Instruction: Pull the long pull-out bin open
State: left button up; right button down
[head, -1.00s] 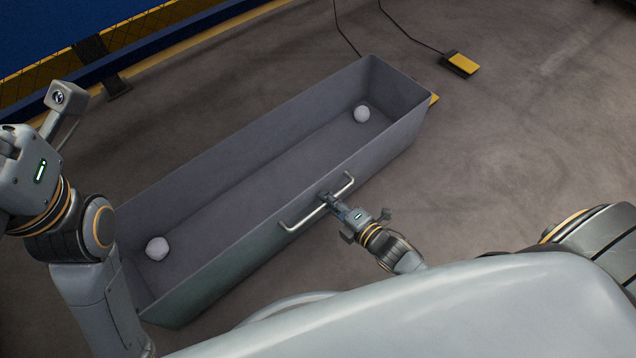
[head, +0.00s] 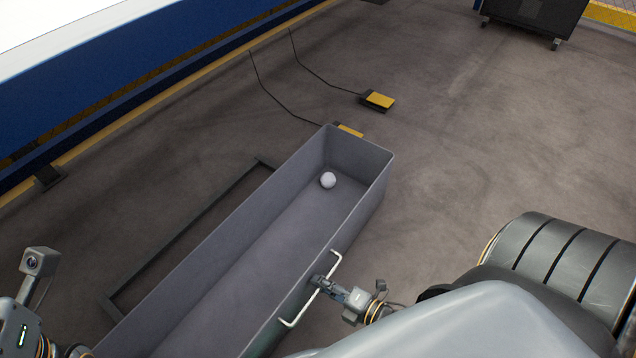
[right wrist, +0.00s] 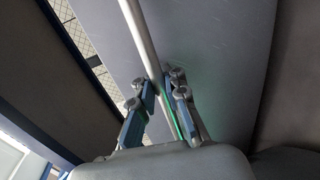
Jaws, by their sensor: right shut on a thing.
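The long pull-out bin (head: 352,215) is a grey, open-topped trough that runs from the lower left to the middle of the head view. A pale handle (head: 291,322) is fixed along its near side. My right gripper (head: 318,282) is shut on the handle; the right wrist view shows its fingers (right wrist: 162,92) closed around the bar (right wrist: 137,28). A white ball (head: 328,180) lies inside at the bin's far end. The bin's near left end is cut off by the frame. My left arm shows at the lower left edge, with its fingers out of view.
A dark frame (head: 190,232) lies on the floor behind the bin. A blue machine (head: 150,70) with a yellow edge stands beyond. Yellow pedals (head: 378,100) with black cables lie on the floor, one by the bin's far end. A dark wheeled cabinet (head: 535,15) stands at the back right.

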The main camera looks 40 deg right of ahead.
jog(key=shift+r, duration=0.1)
jog(key=c, duration=1.7)
grip_release()
jog(key=shift+o, duration=0.2)
jog(key=v, duration=1.2)
jog(key=shift+s, duration=0.1)
